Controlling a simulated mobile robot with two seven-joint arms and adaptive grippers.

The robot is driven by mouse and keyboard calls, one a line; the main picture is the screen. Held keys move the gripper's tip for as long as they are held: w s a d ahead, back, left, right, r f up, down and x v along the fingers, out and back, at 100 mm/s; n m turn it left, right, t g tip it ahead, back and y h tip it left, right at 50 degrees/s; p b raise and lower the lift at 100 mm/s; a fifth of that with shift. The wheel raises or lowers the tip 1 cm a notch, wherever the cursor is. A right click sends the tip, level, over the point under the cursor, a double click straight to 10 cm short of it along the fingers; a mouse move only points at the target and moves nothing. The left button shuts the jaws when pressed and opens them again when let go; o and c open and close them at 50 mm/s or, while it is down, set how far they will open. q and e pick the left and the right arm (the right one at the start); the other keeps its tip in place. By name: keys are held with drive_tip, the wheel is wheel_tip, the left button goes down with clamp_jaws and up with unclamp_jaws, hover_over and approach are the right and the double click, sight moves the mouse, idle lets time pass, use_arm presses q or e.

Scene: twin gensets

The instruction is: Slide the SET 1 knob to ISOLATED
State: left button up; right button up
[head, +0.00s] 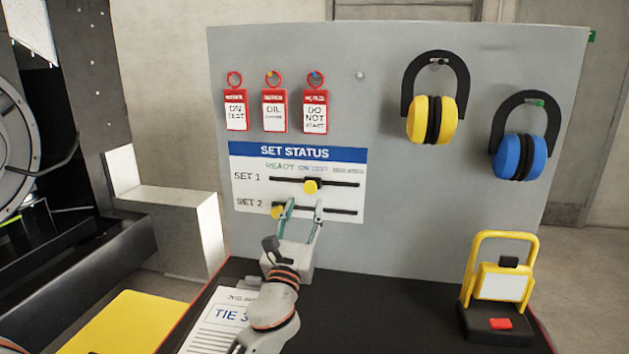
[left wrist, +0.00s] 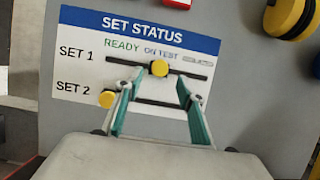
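The SET STATUS panel (head: 345,205) is on the upright grey board. The yellow SET 1 knob (head: 311,186) sits near the middle of its dark horizontal slot, below ON TEST in the left wrist view (left wrist: 159,68). The third label (left wrist: 198,60), at the right, is too small to read. The yellow SET 2 knob (head: 277,211) is at the left end of the lower slot. My left gripper (head: 305,205) is open and empty, its fingertips apart, just below the SET 1 knob in the picture; contact cannot be told. My right gripper is not in view.
Red tags (head: 274,110) hang above the panel. Yellow (head: 432,118) and blue (head: 520,156) ear defenders hang at the right. A yellow-framed device (head: 500,280) stands on the dark bench top (head: 400,310). A printed sheet (head: 215,325) lies near my left arm.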

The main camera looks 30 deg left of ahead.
sight(309, 189)
use_arm(q)
drive_tip(key=shift+w+a+r, duration=0.15)
drive_tip(key=shift+w+r, duration=0.3)
drive_tip(key=shift+w, duration=0.1)
drive_tip(key=x, duration=0.5)
drive_tip(key=shift+w+a+r, duration=0.15)
drive_tip(key=shift+w, duration=0.4)
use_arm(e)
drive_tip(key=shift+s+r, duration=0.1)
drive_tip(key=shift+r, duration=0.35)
